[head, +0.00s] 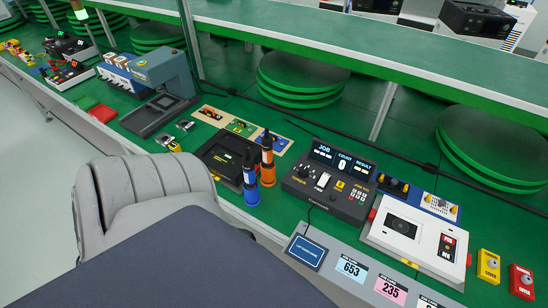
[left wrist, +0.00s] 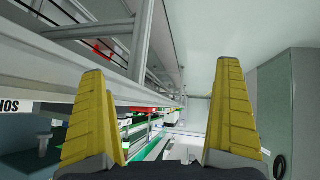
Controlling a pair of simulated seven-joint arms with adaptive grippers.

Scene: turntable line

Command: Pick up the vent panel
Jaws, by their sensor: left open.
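My left gripper (left wrist: 162,72) shows in the left wrist view with its two yellow fingers wide apart and nothing between them. It points along grey rails and a pale wall, away from any nearby object. No gripper shows in the head view, and my right gripper is in neither view. I cannot single out the vent panel for certain. A black tray-like fixture (head: 213,150) lies on the green bench in the head view, and a white unit with a dark square window (head: 390,246) stands further right. Either may hold panel parts too small to tell.
A blue bottle (head: 250,185) and an orange bottle (head: 267,175) stand upright beside the fixture. A black control box (head: 328,190) is right of them. A grey press (head: 165,80) stands back left. Yellow (head: 488,266) and red (head: 521,282) boxes sit far right.

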